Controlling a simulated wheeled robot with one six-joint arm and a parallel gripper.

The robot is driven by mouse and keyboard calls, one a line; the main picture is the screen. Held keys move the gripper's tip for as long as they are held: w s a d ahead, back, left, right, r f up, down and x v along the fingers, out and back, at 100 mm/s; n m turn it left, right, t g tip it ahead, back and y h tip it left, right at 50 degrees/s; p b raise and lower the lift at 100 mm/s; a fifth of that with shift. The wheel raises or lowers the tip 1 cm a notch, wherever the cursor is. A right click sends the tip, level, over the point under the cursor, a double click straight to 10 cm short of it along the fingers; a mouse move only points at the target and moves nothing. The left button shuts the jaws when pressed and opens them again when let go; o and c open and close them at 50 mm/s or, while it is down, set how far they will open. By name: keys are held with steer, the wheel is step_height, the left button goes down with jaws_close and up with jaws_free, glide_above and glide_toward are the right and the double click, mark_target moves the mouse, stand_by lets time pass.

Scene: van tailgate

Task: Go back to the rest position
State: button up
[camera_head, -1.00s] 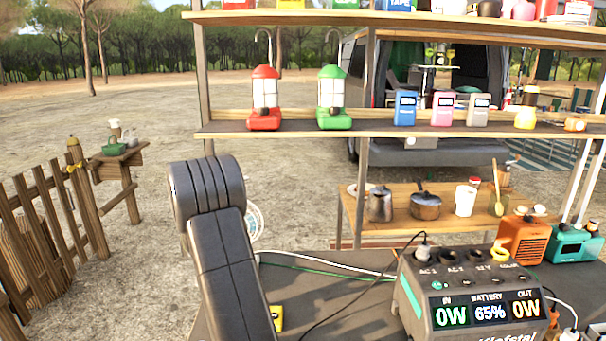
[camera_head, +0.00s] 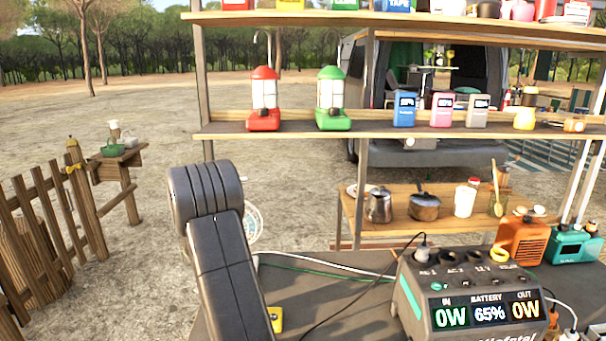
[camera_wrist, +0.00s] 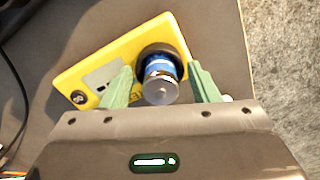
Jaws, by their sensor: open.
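My gripper (camera_wrist: 160,88) shows in the wrist view with its two green fingers apart. Between and beyond the fingers is a blue cylinder with a grey metal end (camera_wrist: 160,80), standing in a dark round socket on a yellow block (camera_wrist: 100,65). I cannot tell whether either finger touches the cylinder. In the head view my dark arm hides the gripper, and only a small yellow corner of the block (camera_head: 276,320) shows beside the arm on the dark tabletop (camera_head: 320,280).
A power station (camera_head: 470,295) reading 65% stands at the right of the tabletop, with a black cable (camera_head: 350,295) running from it. Orange (camera_head: 523,240) and teal (camera_head: 573,245) devices stand behind it. A shelf (camera_head: 400,130) with lanterns spans above. Open ground lies left.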

step_height(320, 180, up, 15)
step_height(320, 180, down, 16)
steer(key=shift+r, duration=0.2)
step_height(320, 180, up, 7)
steer(key=p, duration=0.5)
steer(key=shift+r, duration=0.15)
steer(key=shift+d+r+p, duration=0.2)
steer(key=shift+r+p, duration=0.15)
steer(key=shift+p, duration=0.05)
steer(key=d, duration=0.1)
steer(key=s+d, duration=0.1)
steer(key=d+b, duration=0.1)
steer(key=shift+s+d+f, duration=0.2)
steer(key=shift+s+f, duration=0.05)
steer(key=shift+s, duration=0.05)
